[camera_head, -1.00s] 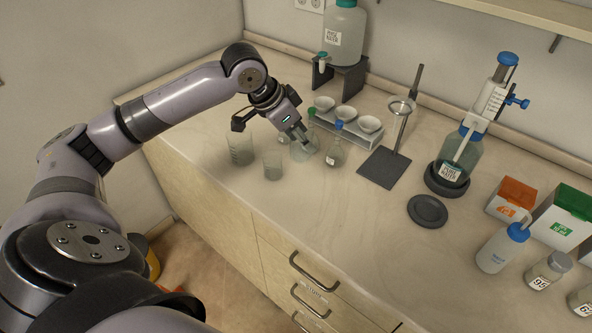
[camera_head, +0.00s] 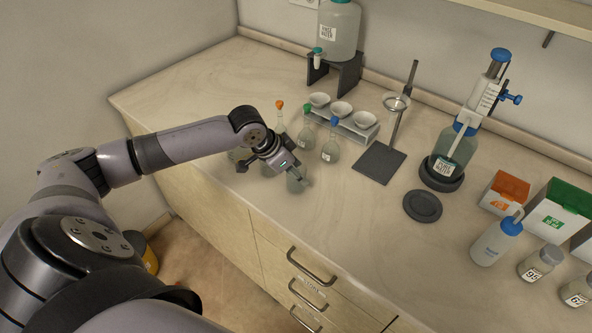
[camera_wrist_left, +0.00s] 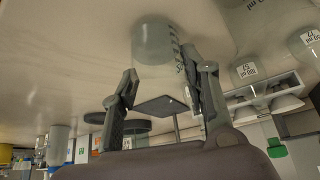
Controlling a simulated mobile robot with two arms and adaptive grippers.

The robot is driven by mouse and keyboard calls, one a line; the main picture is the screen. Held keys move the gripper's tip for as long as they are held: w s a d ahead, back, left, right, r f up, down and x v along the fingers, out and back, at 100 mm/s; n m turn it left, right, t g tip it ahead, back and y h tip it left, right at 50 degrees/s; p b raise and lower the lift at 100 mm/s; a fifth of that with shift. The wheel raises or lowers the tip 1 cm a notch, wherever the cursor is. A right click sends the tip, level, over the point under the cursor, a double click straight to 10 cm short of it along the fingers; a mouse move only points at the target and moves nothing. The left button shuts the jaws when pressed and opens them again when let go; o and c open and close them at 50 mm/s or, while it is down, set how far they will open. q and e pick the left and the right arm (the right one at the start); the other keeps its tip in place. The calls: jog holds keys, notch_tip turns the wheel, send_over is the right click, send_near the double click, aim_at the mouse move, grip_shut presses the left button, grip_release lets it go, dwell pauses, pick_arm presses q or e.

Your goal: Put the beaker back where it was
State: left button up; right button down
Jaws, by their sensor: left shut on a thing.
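My left gripper (camera_head: 298,176) is shut on a small clear glass beaker (camera_head: 296,186), low over the front part of the counter. In the left wrist view the beaker (camera_wrist_left: 154,44) shows between the tips of the left gripper (camera_wrist_left: 162,68), with graduation marks on its side. I cannot tell whether its base touches the counter. My right gripper is not in view.
Flasks with orange (camera_head: 279,119), green (camera_head: 305,138) and blue (camera_head: 331,148) stoppers stand just behind the gripper. A dark stand base (camera_head: 380,163) is to the right. The counter in front of that base is clear.

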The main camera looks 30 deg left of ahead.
pick_arm(q)
jog(key=shift+f, duration=0.1)
jog(key=o, duration=1.2)
jog(key=b+v, duration=0.1)
jog(key=v, duration=1.1)
